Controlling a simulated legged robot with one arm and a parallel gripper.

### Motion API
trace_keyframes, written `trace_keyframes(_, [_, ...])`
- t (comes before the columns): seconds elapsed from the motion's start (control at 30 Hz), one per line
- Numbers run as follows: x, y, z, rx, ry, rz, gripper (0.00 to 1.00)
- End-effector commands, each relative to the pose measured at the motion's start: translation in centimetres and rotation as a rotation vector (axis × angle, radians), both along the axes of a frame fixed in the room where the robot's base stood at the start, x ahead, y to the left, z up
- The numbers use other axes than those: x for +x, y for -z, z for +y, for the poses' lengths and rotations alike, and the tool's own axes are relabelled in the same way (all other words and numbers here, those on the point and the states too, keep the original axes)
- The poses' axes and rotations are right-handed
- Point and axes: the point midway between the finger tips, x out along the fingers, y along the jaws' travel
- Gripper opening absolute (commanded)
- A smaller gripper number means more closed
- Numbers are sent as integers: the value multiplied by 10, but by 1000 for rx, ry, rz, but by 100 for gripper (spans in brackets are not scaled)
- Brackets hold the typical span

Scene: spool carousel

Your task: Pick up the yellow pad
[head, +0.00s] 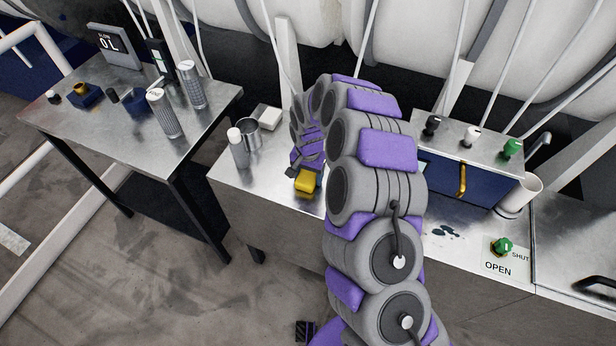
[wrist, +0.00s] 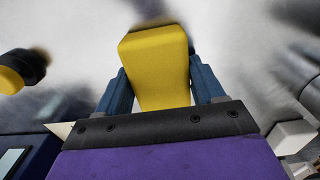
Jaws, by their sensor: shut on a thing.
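The yellow pad (head: 306,183) shows in the head view at the end of my purple and grey arm, over the front part of the middle metal table. In the wrist view the yellow pad (wrist: 156,65) sits between the two blue fingers of my gripper (wrist: 160,90). My gripper (head: 303,178) is shut on the pad, with a finger on each side. I cannot tell from these views how far the pad is above the table. My arm hides part of the table behind it.
On the middle table (head: 275,205) stand a white-capped bottle (head: 238,150), a metal cup (head: 249,133) and a white block (head: 266,117). The left table (head: 120,118) holds two ribbed cylinders and a display. A blue panel with knobs (head: 472,178) and a white mug (head: 520,195) are at right.

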Motion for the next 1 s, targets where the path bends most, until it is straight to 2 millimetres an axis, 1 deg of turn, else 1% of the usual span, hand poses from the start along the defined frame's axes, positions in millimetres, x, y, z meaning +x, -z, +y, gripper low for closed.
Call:
trace_keyframes(0.03, [0,0,0,0,0,0,45])
trace_keyframes(0.1, [0,0,0,0,0,0,39])
trace_keyframes(0.13, [0,0,0,0,0,0,39])
trace_keyframes(0.17, [0,0,0,0,0,0,34])
trace_keyframes(0.37, [0,-1,0,0,0,0,34])
trace_keyframes(0.47, [0,-5,0,0,0,-1,34])
trace_keyframes(0.67, [0,-23,0,1,1,-1,34])
trace_keyframes(0.77, [0,-38,-1,-1,1,-1,34])
trace_keyframes(1.0, [-28,-39,-9,-2,-1,4,34])
